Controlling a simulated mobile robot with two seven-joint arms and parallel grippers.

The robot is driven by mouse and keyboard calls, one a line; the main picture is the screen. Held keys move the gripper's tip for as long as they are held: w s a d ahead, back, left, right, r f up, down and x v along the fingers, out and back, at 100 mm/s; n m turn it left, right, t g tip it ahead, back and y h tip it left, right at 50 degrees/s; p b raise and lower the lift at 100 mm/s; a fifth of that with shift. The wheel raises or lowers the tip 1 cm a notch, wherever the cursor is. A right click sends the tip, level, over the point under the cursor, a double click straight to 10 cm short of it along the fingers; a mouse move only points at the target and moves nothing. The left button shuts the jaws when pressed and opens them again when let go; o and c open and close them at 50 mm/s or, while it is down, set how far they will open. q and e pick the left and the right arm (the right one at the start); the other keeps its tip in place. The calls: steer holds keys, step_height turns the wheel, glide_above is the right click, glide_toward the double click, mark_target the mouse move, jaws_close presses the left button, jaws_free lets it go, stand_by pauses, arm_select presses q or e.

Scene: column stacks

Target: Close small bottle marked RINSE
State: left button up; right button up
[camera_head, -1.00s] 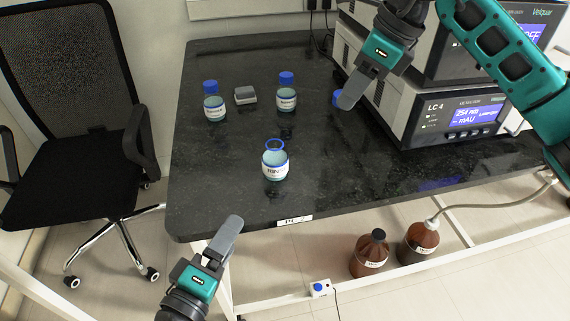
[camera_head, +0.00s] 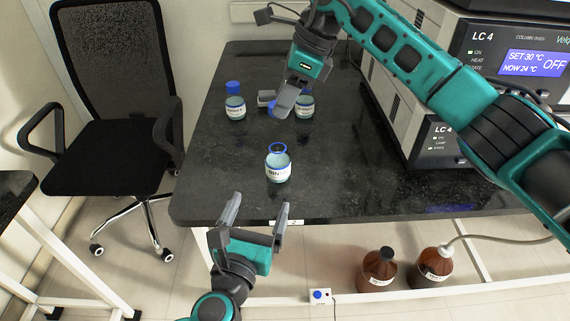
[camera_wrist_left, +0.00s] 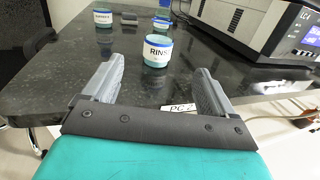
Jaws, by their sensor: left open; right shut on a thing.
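The small bottle marked RINSE (camera_head: 278,168) stands upright on the dark bench, its blue-rimmed mouth open with no cap on it. It also shows in the left wrist view (camera_wrist_left: 158,53). My right gripper (camera_head: 282,106) is shut on a blue cap (camera_head: 272,111), partly hidden by the fingers, above the bench behind the RINSE bottle. My left gripper (camera_head: 257,208) is open and empty at the bench's front edge, in front of the bottle and apart from it. Its two fingers also show in the left wrist view (camera_wrist_left: 157,82).
A blue-capped bottle (camera_head: 235,108) stands behind to the left. Another bottle (camera_head: 305,105) stands behind my right gripper, which partly covers it. A small grey block (camera_head: 266,97) lies between them. Instruments (camera_head: 433,140) fill the right side. Brown bottles (camera_head: 378,268) stand below the bench.

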arm_select(q)
steer(key=shift+f, duration=0.1)
arm_select(e)
steer(key=shift+a, duration=0.15)
arm_select(q)
steer(key=shift+w, duration=0.1)
steer(key=x, duration=1.2)
steer(key=shift+f, duration=0.1)
steer(key=shift+c, duration=0.3)
steer(key=c, duration=1.5)
steer(key=shift+c, duration=0.2)
arm_select(e)
glide_above(284, 141)
steer(key=shift+f, duration=2.55)
